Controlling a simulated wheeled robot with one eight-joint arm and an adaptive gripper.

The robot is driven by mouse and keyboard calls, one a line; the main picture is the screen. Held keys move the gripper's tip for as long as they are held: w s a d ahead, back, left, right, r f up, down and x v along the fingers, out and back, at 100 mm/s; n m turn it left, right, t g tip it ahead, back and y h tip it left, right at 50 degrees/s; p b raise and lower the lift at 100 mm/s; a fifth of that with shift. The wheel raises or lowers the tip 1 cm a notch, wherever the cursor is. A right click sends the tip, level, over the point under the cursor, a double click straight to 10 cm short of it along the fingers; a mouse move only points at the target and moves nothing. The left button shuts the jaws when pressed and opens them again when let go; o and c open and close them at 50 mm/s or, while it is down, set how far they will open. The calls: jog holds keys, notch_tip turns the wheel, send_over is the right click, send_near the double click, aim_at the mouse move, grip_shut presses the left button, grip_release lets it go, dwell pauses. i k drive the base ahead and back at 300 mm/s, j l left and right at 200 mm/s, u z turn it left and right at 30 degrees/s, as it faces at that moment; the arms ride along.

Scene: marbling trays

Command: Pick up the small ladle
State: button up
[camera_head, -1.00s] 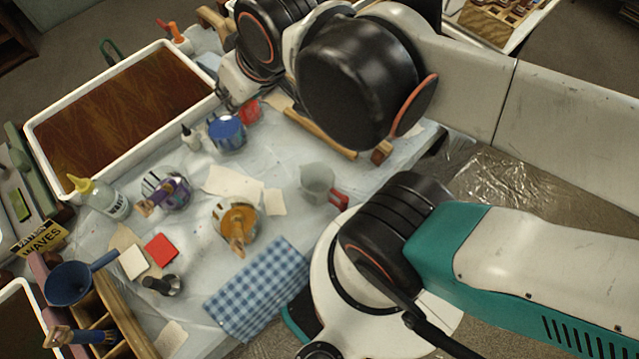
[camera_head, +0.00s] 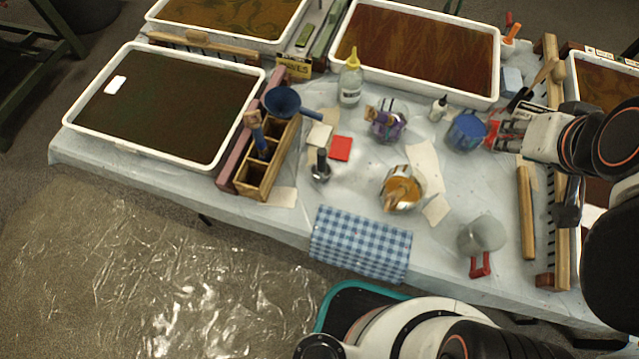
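I cannot tell for sure which thing is the small ladle. A small metal piece with a dark upright handle (camera_head: 320,166) stands beside the red square, left of the table's middle. A dark blue bowl shape with a narrow stem (camera_head: 283,101), a ladle or a funnel, rests at the wooden caddy. My gripper (camera_head: 497,131) is at the right of the table, beside the blue pot (camera_head: 466,132) and far from both pieces. Something red shows at its fingers. Its fingers are small and partly hidden, so its opening is unclear.
A wooden caddy (camera_head: 250,190) holds a brush. Metal pots with brown (camera_head: 401,203) and purple (camera_head: 388,134) contents, a squeeze bottle (camera_head: 350,84) and a grey jug (camera_head: 482,236) stand around the middle. A checked cloth (camera_head: 360,245) lies at the front edge.

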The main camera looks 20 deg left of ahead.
aim_at(321, 170)
jog(key=k+u, duration=0.1)
jog(key=u, duration=0.25)
jog(key=k+u, duration=0.1)
jog(key=u, duration=0.3)
jog(key=j+u, duration=0.1)
jog(key=u, duration=0.25)
jog(key=k+j, duration=0.05)
